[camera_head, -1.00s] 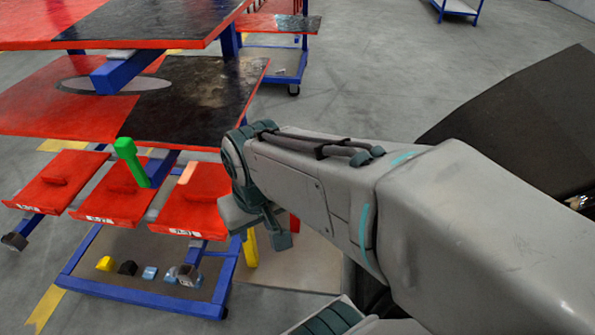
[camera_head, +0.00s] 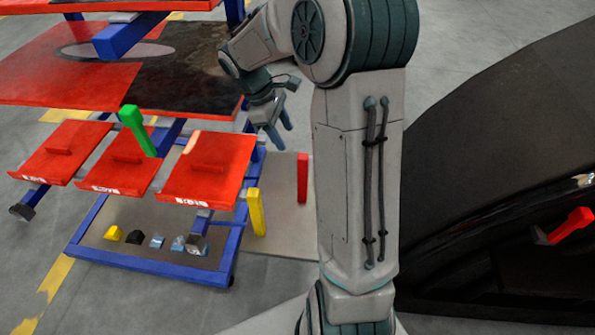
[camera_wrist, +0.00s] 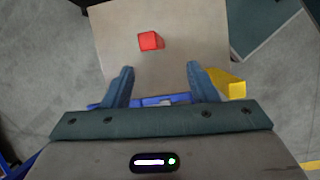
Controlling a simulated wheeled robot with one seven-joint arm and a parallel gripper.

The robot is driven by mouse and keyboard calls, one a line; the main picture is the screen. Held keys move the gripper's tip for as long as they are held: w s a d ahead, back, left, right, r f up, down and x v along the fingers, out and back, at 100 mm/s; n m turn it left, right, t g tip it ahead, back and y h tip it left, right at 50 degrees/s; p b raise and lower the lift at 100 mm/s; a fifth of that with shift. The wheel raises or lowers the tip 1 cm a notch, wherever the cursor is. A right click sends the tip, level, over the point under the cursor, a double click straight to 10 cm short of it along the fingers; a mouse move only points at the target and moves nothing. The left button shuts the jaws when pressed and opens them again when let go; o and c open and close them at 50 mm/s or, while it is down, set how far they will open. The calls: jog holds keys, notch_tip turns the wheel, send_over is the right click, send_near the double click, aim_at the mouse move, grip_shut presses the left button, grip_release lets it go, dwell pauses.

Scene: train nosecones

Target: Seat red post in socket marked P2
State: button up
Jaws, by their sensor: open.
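A red post (camera_head: 303,178) stands upright on a beige board right of the rack. In the wrist view the red post (camera_wrist: 151,41) lies just beyond my fingertips, between their lines and apart from them. My gripper (camera_head: 280,132) is open and empty, above and left of the post in the head view; its two blue-grey fingers (camera_wrist: 160,70) point toward the board. Three red trays with white labels hang at the rack's front: left (camera_head: 70,140), middle (camera_head: 108,172) and right (camera_head: 225,150). The labels are too small to read, so I cannot tell which socket is P2.
A yellow post (camera_head: 256,212) stands near the red one. A green post (camera_head: 137,130) stands tilted at the middle tray. Small coloured blocks (camera_head: 157,241) lie on the rack's low shelf. A dark curved body (camera_head: 470,150) with a red handle-like piece (camera_head: 572,225) fills the right.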

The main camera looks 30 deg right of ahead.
aim_at(305, 166)
jog(key=shift+n+g, duration=0.3)
jog(key=shift+n, duration=0.3)
jog(key=shift+w+d+b+x, duration=0.2)
jog(key=shift+w+x, duration=0.15)
jog(key=shift+x, duration=2.25)
jog(key=shift+w+d+b+x, duration=0.15)
jog(key=shift+w+x, duration=0.25)
jog(key=shift+x, duration=2.25)
jog(key=shift+w+d+b+x, duration=0.1)
jog(key=shift+w+d+x, duration=0.2)
jog(key=shift+x, duration=2.3)
jog(key=shift+w, duration=0.1)
grip_shut()
